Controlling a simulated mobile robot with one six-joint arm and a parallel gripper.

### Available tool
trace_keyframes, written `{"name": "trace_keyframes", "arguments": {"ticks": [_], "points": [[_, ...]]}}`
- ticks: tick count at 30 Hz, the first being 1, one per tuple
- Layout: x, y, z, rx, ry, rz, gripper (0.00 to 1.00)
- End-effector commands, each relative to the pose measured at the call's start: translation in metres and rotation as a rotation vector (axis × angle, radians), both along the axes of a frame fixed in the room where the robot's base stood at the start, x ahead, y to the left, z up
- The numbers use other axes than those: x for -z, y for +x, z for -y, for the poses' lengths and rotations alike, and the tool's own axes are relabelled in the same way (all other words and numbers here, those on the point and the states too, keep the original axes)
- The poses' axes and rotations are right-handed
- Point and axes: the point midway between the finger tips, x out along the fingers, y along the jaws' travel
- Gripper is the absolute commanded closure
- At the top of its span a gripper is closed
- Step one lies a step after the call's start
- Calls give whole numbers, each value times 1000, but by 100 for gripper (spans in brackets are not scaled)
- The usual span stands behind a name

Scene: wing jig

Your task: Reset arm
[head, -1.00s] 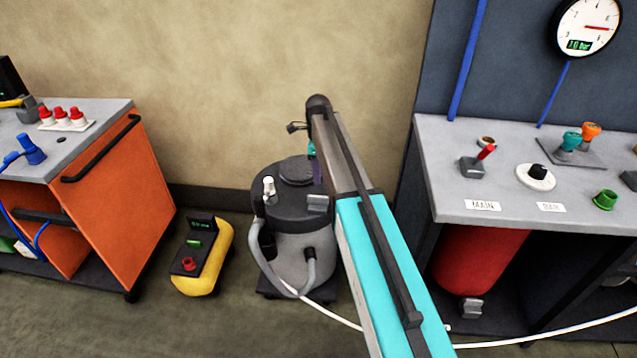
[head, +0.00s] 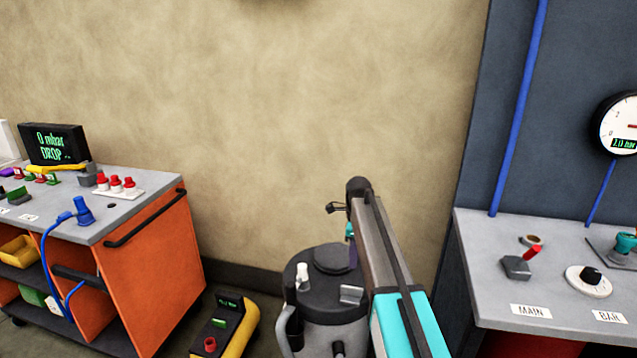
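My arm, a grey and teal link, reaches up and away from the lower right of the middle in the head view. A small dark part that looks like my gripper (head: 334,208) sticks out to the left of the arm's far end, against the beige wall. It is too small to tell whether its fingers are open or shut. I see nothing held in it. Part of the wrist is hidden behind the arm link.
A grey canister machine (head: 316,290) stands below the arm's end. A yellow unit (head: 237,325) sits on the floor to its left. An orange cart (head: 160,265) is at left. A grey bench (head: 480,270) with a lever and knob is at right. The wall space above the arm is clear.

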Motion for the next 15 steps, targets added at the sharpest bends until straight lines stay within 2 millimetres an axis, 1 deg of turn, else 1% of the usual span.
{"name": "trace_keyframes", "arguments": {"ticks": [5, 8, 15], "points": [[35, -20, 0, -83, 1, -26, 70], [64, -37, -1, -162, 4, -47, 70], [139, -89, -1, -387, 21, -105, 70]]}}
